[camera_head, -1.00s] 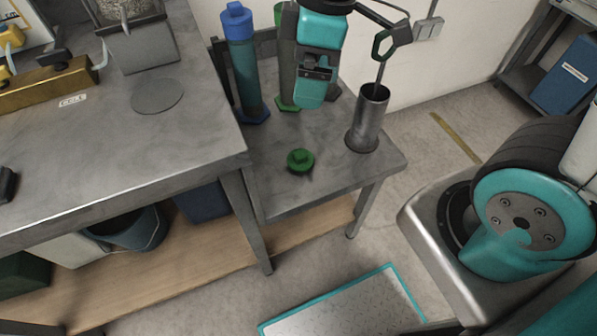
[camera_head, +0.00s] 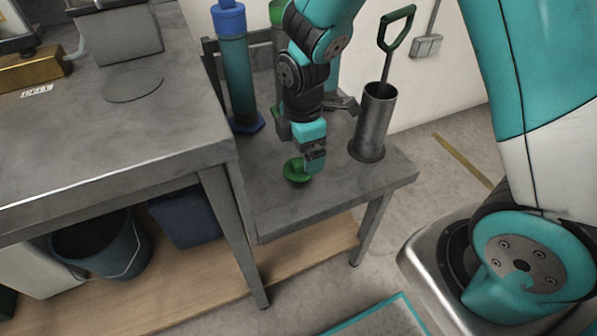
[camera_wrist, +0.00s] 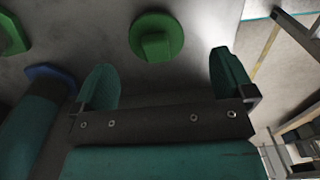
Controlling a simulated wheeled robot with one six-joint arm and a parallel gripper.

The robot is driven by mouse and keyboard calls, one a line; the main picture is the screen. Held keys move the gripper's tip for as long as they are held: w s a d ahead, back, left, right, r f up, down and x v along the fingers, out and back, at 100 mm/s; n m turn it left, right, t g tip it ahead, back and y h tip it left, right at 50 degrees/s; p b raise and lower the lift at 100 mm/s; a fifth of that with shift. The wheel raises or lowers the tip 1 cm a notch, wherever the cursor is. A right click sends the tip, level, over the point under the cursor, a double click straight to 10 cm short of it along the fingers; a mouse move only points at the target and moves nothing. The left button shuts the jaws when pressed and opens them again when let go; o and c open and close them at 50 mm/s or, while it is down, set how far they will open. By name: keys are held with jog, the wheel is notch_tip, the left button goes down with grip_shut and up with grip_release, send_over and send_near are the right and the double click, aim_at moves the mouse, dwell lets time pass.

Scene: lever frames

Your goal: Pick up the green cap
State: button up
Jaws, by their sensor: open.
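The green cap (camera_head: 295,170) lies on the low grey side table, near its front. In the wrist view the cap (camera_wrist: 156,37) shows as a disc with a raised grip, beyond the gap between my fingers. My gripper (camera_head: 314,160) is just right of the cap in the head view and partly overlaps its edge. In the wrist view my gripper (camera_wrist: 165,78) has its two teal fingers spread wide, with nothing between them. I cannot tell the exact height of the fingers above the table.
A blue-capped cylinder (camera_head: 237,70) and a green-topped one (camera_head: 278,15) stand behind. A metal cup (camera_head: 375,122) holding a green-handled tool (camera_head: 395,35) stands to the right. The higher workbench (camera_head: 150,130) is on the left. The side table's front (camera_head: 290,210) is clear.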

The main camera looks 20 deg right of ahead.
aim_at(299, 162)
jog(key=f, duration=0.2)
jog(key=f+b, duration=0.1)
jog(key=f, duration=0.2)
jog(key=shift+w+a+f, duration=0.25)
jog(key=shift+f, duration=0.1)
jog(key=shift+c, duration=0.2)
jog(key=c, duration=1)
